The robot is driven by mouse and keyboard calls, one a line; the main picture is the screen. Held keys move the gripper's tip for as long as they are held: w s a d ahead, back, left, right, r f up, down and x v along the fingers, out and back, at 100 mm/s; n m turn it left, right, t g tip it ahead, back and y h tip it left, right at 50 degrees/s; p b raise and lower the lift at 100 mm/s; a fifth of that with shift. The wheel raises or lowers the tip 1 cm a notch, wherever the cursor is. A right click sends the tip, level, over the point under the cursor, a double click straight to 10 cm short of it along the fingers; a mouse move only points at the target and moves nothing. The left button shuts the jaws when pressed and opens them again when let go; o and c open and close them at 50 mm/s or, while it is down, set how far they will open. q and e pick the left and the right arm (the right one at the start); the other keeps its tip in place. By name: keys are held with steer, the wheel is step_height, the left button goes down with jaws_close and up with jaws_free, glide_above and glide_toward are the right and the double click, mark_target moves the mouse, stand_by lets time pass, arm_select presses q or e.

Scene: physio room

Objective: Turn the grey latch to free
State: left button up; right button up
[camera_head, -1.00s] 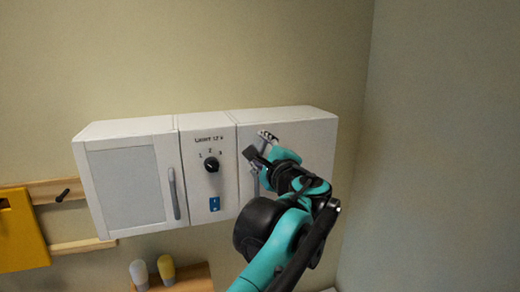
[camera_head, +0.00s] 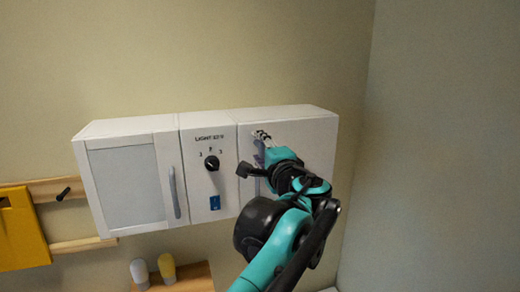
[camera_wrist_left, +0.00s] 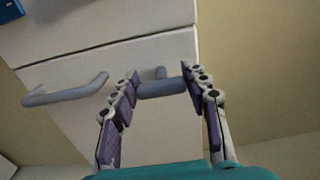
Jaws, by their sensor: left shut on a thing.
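The grey latch (camera_wrist_left: 161,87) shows in the left wrist view as a short bar with a small stub at its middle, on the white cabinet door (camera_wrist_left: 150,135). Its bar lies roughly parallel to the grey door handle (camera_wrist_left: 65,92) beside it. My left gripper (camera_wrist_left: 162,72) has one finger at each end of the bar and is shut on it. In the head view my left gripper (camera_head: 254,152) is at the right-hand door, and it and the arm hide most of the latch. My right gripper is in neither view.
A yellow board (camera_head: 22,230) hangs at left; two bottles (camera_head: 139,272) (camera_head: 167,268) stand below.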

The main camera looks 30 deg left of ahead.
arm_select(q)
steer(key=o, duration=1.2)
steer(key=shift+c, duration=0.2)
steer(key=v, duration=1.2)
